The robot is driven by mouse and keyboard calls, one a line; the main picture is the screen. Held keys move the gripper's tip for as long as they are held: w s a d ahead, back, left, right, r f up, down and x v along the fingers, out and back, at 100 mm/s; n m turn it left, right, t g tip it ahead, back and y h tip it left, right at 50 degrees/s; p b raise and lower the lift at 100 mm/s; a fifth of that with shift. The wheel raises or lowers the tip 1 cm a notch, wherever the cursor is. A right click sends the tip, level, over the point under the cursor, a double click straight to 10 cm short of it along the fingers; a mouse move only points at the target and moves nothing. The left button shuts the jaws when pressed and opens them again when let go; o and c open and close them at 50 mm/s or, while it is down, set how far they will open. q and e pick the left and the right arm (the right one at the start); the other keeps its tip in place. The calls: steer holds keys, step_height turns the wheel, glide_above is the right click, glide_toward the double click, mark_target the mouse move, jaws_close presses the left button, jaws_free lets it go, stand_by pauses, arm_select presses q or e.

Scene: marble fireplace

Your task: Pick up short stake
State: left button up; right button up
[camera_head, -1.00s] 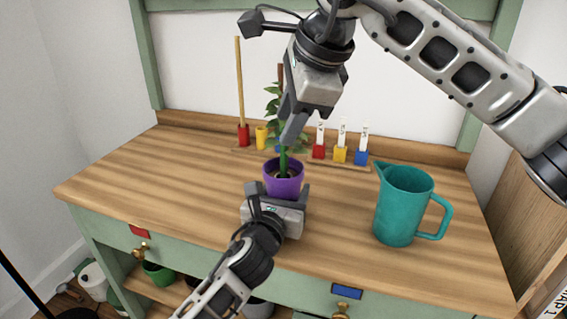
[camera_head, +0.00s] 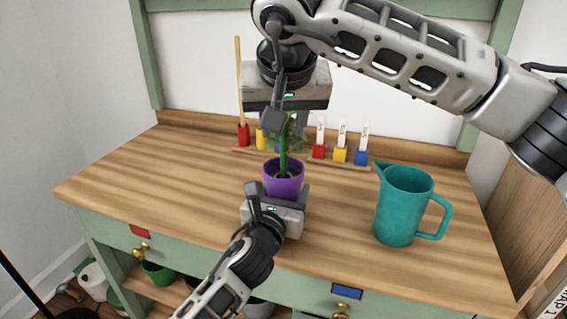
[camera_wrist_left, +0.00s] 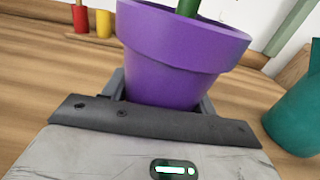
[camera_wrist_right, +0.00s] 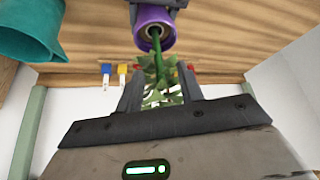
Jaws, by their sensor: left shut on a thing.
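A tall wooden stake (camera_head: 239,80) stands upright in a red holder (camera_head: 243,135) at the back left. No short stake can be made out now; the blue holder behind the plant is mostly covered. My left gripper (camera_head: 275,205) is shut on the purple pot (camera_head: 284,180), which fills the left wrist view (camera_wrist_left: 180,55). A leafy green plant (camera_head: 297,130) stands in the pot.
A yellow holder (camera_head: 261,138) stands beside the red one. White labels stand in red (camera_head: 318,151), yellow (camera_head: 340,154) and blue (camera_head: 361,157) holders at the back right. A teal jug (camera_head: 402,210) stands at right. The wooden tabletop (camera_head: 160,180) is clear at left.

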mark_target(284, 152)
steer(key=x, duration=0.7)
steer(key=shift+d+f, duration=0.2)
jaws_close()
